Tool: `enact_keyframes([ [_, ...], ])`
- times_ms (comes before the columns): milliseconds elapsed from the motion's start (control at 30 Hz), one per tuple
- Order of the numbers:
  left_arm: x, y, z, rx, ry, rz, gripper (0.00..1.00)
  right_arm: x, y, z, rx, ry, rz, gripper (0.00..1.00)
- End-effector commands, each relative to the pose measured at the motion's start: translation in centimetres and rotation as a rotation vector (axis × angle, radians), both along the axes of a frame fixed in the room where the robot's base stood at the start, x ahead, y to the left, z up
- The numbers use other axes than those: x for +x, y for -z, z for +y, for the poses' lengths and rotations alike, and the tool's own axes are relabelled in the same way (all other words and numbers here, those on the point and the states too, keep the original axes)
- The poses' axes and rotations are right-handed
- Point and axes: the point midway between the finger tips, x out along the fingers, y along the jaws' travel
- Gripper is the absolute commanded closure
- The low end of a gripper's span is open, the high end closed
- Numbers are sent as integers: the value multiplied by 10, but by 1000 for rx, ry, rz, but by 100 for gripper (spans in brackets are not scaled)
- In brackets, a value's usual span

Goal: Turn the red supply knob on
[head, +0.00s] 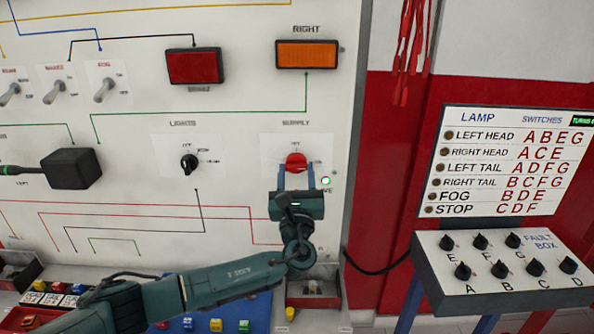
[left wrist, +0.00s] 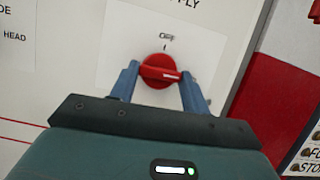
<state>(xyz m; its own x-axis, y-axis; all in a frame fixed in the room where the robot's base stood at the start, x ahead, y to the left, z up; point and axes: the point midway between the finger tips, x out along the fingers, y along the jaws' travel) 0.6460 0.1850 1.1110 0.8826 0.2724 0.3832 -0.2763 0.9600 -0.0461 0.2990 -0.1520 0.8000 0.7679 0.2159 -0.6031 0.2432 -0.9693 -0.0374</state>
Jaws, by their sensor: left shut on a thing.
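The red supply knob (head: 296,161) is on the white panel (head: 230,225) under the word SUPPLY. My left gripper (head: 296,178) comes up from below and is shut on it, with one blue finger on each side. In the left wrist view the knob (left wrist: 160,71) sits between the fingertips of my left gripper (left wrist: 161,82). Its white mark points right and slightly down, away from the OFF label above it. A small lamp (head: 325,181) at the knob's lower right glows green. My right gripper is not in view.
The black lights knob (head: 189,163) is to the left. An orange lamp (head: 307,54) and a red lamp (head: 194,66) are above. The fault box (head: 505,265) with several black knobs stands at the right. Red cables (head: 412,45) hang at the top right.

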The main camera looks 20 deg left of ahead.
Motion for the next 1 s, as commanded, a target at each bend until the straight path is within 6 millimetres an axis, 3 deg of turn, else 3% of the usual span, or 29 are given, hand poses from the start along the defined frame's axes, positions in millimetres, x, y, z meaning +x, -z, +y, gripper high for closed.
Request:
enact_keyframes([
  [667, 0, 2, 1, 62, -1, 21, 76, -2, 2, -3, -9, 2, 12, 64],
  [700, 0, 2, 1, 62, -1, 21, 52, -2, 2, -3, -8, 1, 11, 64],
  [933, 0, 1, 1, 61, 0, 20, 33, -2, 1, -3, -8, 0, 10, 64],
  [1000, 0, 1, 1, 60, 0, 18, 32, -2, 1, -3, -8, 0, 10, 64],
])
